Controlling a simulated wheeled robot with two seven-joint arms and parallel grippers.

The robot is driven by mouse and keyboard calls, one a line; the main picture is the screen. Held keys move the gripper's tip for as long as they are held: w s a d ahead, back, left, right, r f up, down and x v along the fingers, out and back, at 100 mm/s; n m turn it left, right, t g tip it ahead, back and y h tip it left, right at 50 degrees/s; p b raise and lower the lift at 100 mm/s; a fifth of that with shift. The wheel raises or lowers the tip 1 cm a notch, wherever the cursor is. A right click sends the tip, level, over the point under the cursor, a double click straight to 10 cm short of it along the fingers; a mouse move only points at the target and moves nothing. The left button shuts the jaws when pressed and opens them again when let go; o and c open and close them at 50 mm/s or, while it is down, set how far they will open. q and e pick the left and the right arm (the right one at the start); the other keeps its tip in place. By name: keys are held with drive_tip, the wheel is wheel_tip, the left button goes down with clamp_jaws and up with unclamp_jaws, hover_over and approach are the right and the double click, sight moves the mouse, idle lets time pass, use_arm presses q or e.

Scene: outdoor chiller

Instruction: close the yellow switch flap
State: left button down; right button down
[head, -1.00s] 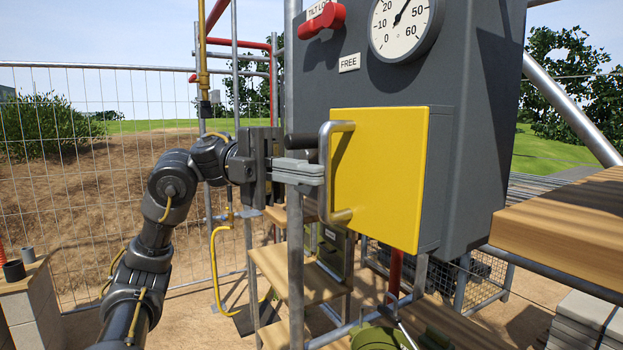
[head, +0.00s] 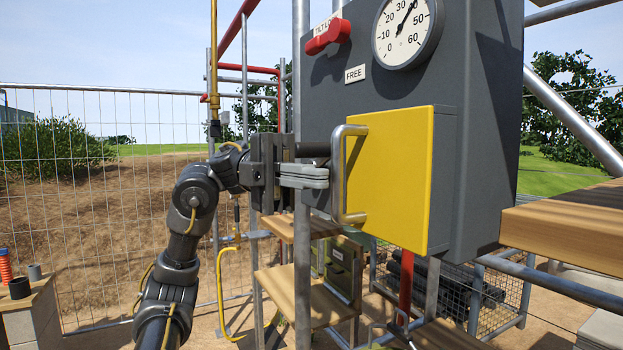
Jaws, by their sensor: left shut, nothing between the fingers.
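The yellow switch flap (head: 398,180) is on the front of the dark grey cabinet (head: 481,130). It stands out from the cabinet face, with a grey side part behind its right edge. A metal D-shaped handle (head: 343,190) runs upright along its left edge. My left gripper (head: 327,174) is shut and empty, just left of the handle. Its grey fingertips reach the handle in the picture; I cannot tell whether they touch. A short dark bar (head: 314,149) shows just above the fingers. The flap hides what is behind it. My right gripper is not in view.
A round gauge (head: 405,30), a red lever (head: 328,37) and a FREE label (head: 355,74) are above the flap. A metal pole (head: 301,250) stands beside the gripper. A wooden plank (head: 565,230) juts in at right. A mesh fence (head: 90,190) stands at left.

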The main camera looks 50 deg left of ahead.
use_arm(q)
drive_tip(key=s+a+b, duration=0.2)
drive_tip(key=a, duration=0.7)
drive_tip(key=shift+s+a, duration=0.3)
drive_tip(key=shift+a, duration=0.05)
drive_tip(key=shift+w, duration=0.15)
